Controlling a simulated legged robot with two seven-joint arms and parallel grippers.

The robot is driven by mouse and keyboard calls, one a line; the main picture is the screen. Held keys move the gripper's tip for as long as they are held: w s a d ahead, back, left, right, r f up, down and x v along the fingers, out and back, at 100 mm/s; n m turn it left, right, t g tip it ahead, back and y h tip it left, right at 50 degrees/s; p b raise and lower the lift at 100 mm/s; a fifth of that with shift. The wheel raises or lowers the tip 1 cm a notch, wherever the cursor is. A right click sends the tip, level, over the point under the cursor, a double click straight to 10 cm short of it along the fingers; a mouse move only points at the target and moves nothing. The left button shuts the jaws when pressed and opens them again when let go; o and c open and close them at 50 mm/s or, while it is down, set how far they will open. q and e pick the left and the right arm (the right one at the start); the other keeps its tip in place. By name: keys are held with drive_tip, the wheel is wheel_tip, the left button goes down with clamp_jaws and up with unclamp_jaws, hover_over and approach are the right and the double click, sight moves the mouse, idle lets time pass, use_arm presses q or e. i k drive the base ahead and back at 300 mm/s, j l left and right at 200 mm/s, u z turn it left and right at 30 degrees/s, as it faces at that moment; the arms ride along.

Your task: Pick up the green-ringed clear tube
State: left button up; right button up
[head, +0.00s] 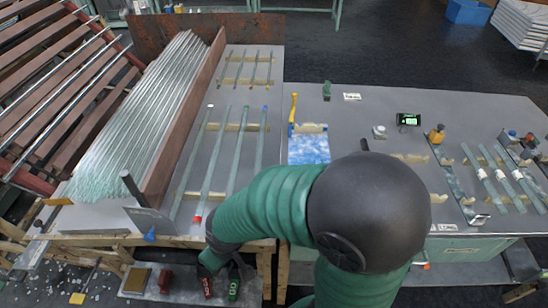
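Several long clear tubes (220,148) lie side by side on wooden rests on the grey table, left of centre. One has a red mark at its near end, and others have small coloured ends at the far side. A green ribbed arm with a dark round joint, mine, crosses the lower middle and hides part of the table.
A bundle of glass tubes (150,105) lies left behind a brown board (182,130). A blue-white mat (309,148) lies in the middle. A green-lit display (408,119) and white-labelled tubes (500,174) are at the right. The grey surface behind the display is clear.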

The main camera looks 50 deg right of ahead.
sight(229, 192)
drive_tip(key=z, duration=1.3)
